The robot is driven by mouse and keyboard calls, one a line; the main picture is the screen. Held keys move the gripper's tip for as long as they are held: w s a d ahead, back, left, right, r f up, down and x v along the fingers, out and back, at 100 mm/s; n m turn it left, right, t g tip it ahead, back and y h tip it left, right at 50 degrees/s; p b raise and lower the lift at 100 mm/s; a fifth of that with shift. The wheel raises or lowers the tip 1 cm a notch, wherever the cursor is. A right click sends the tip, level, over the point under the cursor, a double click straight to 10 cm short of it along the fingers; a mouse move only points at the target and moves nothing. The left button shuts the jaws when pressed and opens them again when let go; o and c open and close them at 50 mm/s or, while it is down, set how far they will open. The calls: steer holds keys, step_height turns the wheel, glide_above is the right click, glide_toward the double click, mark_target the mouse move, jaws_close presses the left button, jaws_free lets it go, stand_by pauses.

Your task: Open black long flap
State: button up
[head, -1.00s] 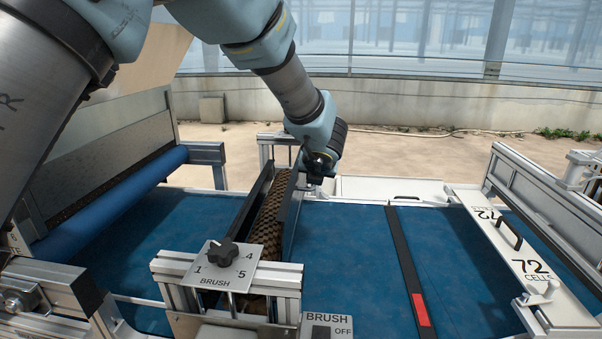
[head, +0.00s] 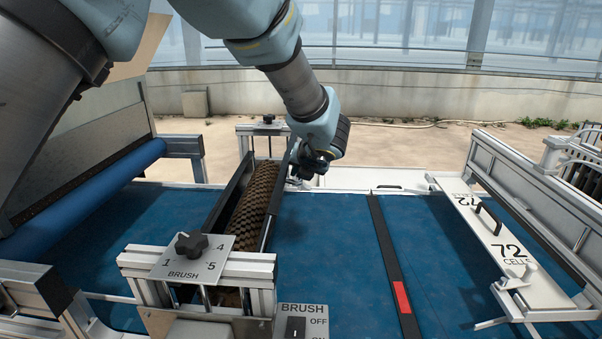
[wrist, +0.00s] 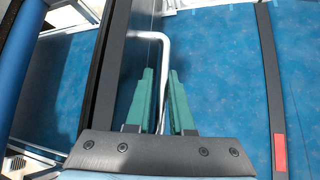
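A long dark flap (head: 277,206) stands along the right side of the brown roller brush in the head view. In the wrist view it shows as a long dark panel (wrist: 108,80) left of my fingers. A pale bent rod (wrist: 166,62) comes off near the panel's top and runs down between my two green fingers. My gripper (wrist: 160,72) has its fingers apart, with space beside the rod, and I see no firm hold on it. In the head view my gripper (head: 308,168) is at the flap's far end, and its fingers are mostly hidden.
The brown brush (head: 252,203) lies left of the flap, with a knob plate (head: 190,262) at its near end. A black strip with a red mark (head: 393,262) crosses the blue belt (head: 330,260). A white plate marked 72 cells (head: 495,240) is at right.

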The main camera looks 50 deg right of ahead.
steer(key=shift+o, duration=0.4)
steer(key=shift+s+r, duration=0.1)
steer(key=shift+s+a+r, duration=0.15)
steer(key=shift+s+r, duration=0.05)
steer(key=b+v, duration=0.2)
steer(key=v, duration=0.8)
steer(key=shift+b, duration=0.4)
